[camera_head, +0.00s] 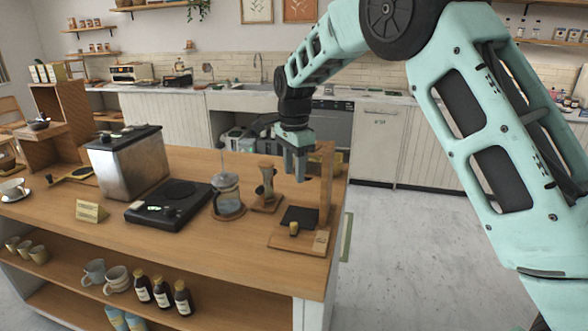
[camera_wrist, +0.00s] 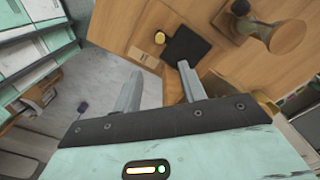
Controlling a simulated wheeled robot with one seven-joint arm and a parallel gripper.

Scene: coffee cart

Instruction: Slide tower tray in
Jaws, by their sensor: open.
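A wooden tower (camera_head: 326,185) stands at the right end of the coffee cart, with an upright post and a low flat tray (camera_head: 285,242) at its foot. The tray also shows in the wrist view (camera_wrist: 147,50). A black square pad (camera_head: 300,216) and a small brass knob (camera_head: 294,229) sit on the tray; the wrist view shows the pad (camera_wrist: 187,47) and knob (camera_wrist: 160,38) too. I cannot tell how far the tray sticks out. My gripper (camera_head: 295,178) points down above and behind the tray, beside the post. Its fingers (camera_wrist: 160,72) are apart and empty.
A wooden dripper stand (camera_head: 267,190), a glass press (camera_head: 228,195) and a black scale (camera_head: 170,203) stand left of the tower. A steel box machine (camera_head: 128,165) and a wooden shelf (camera_head: 72,115) are farther left. The floor right of the cart is clear.

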